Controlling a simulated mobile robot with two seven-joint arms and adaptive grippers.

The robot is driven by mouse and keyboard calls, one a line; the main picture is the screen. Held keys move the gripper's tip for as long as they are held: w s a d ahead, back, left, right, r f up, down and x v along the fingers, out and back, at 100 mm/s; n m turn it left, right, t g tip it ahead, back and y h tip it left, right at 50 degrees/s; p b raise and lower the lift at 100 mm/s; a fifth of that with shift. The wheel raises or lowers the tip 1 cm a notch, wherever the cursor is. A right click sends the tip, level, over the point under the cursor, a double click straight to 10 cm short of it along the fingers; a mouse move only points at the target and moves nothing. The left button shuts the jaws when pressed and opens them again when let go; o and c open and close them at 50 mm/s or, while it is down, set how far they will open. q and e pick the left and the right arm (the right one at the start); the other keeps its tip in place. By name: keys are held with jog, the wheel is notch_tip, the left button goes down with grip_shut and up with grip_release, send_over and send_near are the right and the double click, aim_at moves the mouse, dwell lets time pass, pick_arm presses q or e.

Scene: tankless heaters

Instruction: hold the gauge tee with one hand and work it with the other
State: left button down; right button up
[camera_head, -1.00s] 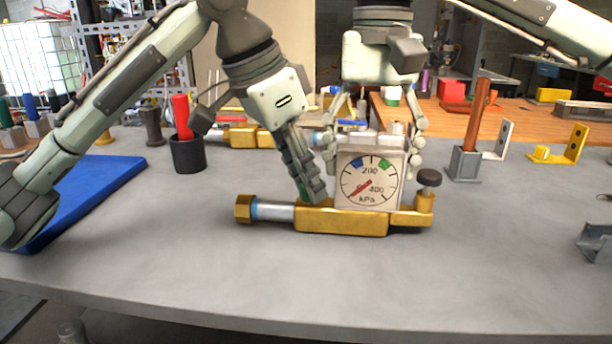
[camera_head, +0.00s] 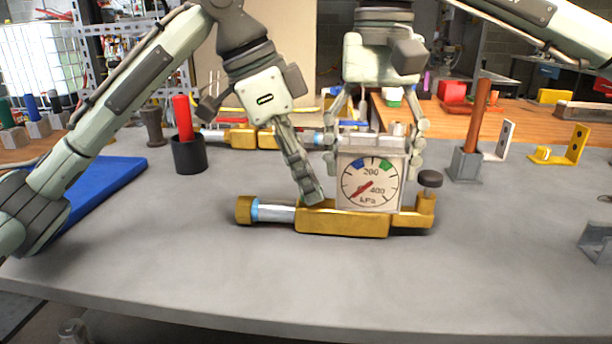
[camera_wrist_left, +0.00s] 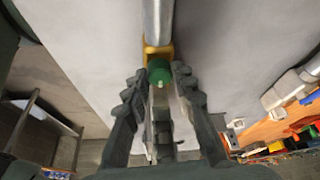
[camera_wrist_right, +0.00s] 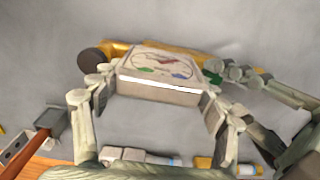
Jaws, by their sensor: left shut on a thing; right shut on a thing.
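The gauge tee lies on the grey bench, its brass body (camera_head: 342,222) running left to right. A silver tube (camera_head: 275,212) with a blue band and a brass end piece (camera_head: 243,209) are at its left, a dark knob (camera_head: 430,179) at its right. Its square gauge (camera_head: 370,180) stands upright, red needle pointing lower left. My right gripper (camera_wrist_right: 158,95) is shut on the gauge housing from both sides. My left gripper (camera_head: 312,198) reaches down behind the brass body. In the left wrist view its fingers are around a green knob (camera_wrist_left: 159,72), which the fingers hide in the head view.
A black cup (camera_head: 189,155) with a red handle stands at left, beside a blue mat (camera_head: 105,180). A grey holder (camera_head: 464,165) with a brown handle and a yellow bracket (camera_head: 565,150) are at right. Another brass fitting (camera_head: 245,138) lies behind. The bench front is clear.

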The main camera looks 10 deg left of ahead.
pick_arm(q)
jog(key=c, duration=1.5)
grip_release()
jog(key=shift+c, duration=0.2)
jog(key=v, duration=1.2)
jog(key=shift+a, duration=0.1)
pick_arm(e)
jog(key=o, duration=2)
jog(key=shift+c, duration=0.2)
